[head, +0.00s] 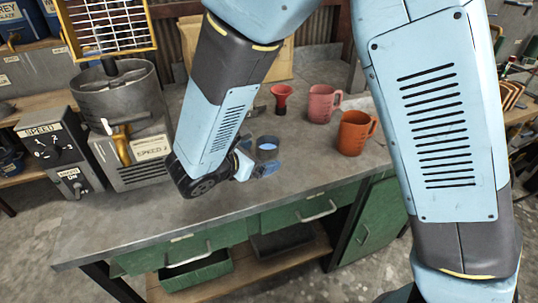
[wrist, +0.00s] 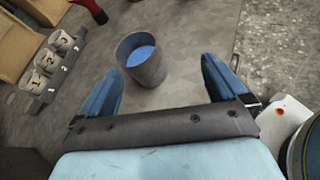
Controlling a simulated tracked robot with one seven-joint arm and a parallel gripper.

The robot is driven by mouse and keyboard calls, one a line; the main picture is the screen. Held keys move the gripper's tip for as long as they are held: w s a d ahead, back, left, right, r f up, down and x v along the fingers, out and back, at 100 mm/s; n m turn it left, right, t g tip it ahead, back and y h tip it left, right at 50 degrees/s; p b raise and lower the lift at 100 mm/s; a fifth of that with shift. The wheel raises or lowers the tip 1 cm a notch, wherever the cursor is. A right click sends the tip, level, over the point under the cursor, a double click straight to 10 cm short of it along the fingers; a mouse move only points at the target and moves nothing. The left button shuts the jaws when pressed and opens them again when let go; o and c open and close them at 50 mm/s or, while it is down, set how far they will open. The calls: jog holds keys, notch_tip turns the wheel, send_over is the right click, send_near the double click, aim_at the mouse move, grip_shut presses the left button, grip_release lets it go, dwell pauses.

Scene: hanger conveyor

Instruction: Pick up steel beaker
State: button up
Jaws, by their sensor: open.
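The steel beaker (wrist: 149,70) stands upright on the grey workbench, a dark grey cup with blue showing inside its mouth. In the head view the beaker (head: 267,150) is partly hidden behind my gripper. My gripper (wrist: 160,80) is open, with its two blue fingers apart. In the wrist view the beaker is ahead of and between the fingers, slightly left of the middle, with no finger visibly touching it. In the head view my gripper (head: 262,168) is low over the bench just in front of the beaker.
A red funnel-shaped item (head: 281,98), a pink mug (head: 322,103) and an orange mug (head: 355,133) stand behind and right of the beaker. A metal machine (head: 122,110) with a speed control box (head: 50,143) is at left. A numbered rack (wrist: 50,62) shows at left. The front bench edge is near.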

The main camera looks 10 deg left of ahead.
aim_at(260, 158)
jog(key=a+f+n, duration=0.1)
jog(key=s+a+f+t+y, duration=0.1)
jog(key=s+a+n, duration=0.1)
jog(key=a, duration=0.1)
jog(key=shift+s+a+f+n, duration=0.1)
jog(key=shift+f+n, duration=0.2)
jog(key=shift+f, duration=0.1)
jog(key=shift+w+f, duration=0.15)
jog(key=shift+w, duration=0.05)
jog(key=x, duration=0.7)
jog(key=shift+w, duration=0.2)
jog(key=shift+x, duration=2.95)
jog(key=shift+c, duration=0.4)
jog(key=c, duration=1.2)
